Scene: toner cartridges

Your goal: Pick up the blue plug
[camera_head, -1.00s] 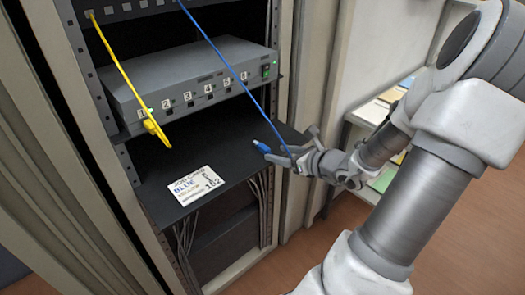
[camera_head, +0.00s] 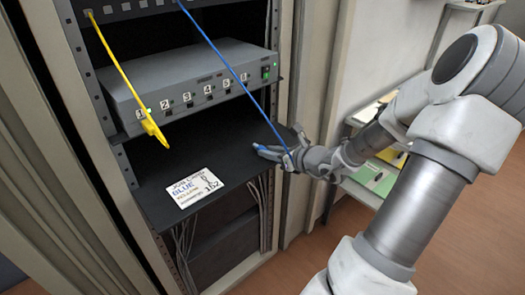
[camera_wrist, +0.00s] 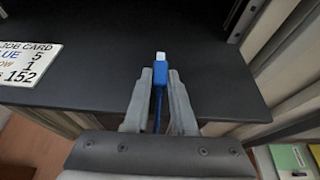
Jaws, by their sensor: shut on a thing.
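The blue plug (camera_wrist: 160,73) is between the fingertips of my gripper (camera_wrist: 160,88) in the wrist view, its pale tip pointing away from me. My gripper (camera_head: 276,151) is shut on it at the right part of the black shelf (camera_head: 222,160). The head view shows only part of the plug, as the fingers cover it. The blue cable (camera_head: 232,75) runs from the panel at the top down to the plug. I cannot tell whether the plug touches the shelf.
A grey switch box (camera_head: 190,82) with numbered ports stands above the shelf. A yellow plug (camera_head: 152,128) hangs on its cable in front of it, at the left. A job card (camera_head: 194,187) reading BLUE lies on the shelf. The rack post (camera_head: 285,60) is close on the right.

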